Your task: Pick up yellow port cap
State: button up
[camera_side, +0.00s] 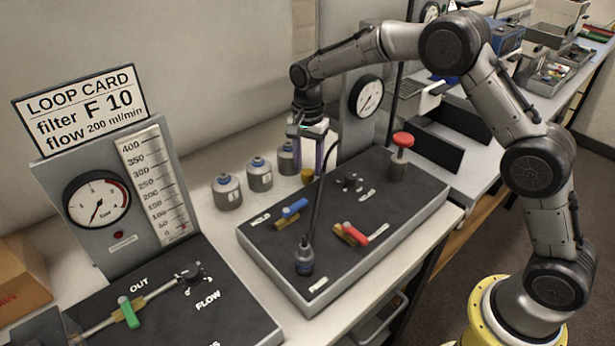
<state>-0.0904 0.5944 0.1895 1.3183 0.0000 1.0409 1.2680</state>
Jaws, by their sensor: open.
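The yellow port cap (307,176) is a small dull-yellow cylinder at the back edge of the dark valve panel, in the side view. My gripper (318,166) points down just above it and slightly to its right in the picture. Its jaws are open, with nothing seen between them. The fingers are close to the cap, but I cannot tell whether they touch it or stand around it.
A black hose rises from a small bottle-like fitting (304,259) past my gripper. Blue (294,208) and red (356,233) valve handles and a red-topped post (402,150) stand on the panel (340,270). Grey bottles (227,190) stand behind it; a gauge (366,96) is nearby.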

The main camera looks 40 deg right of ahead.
jog(key=shift+f, duration=1.35)
grip_shut()
dwell(0.3)
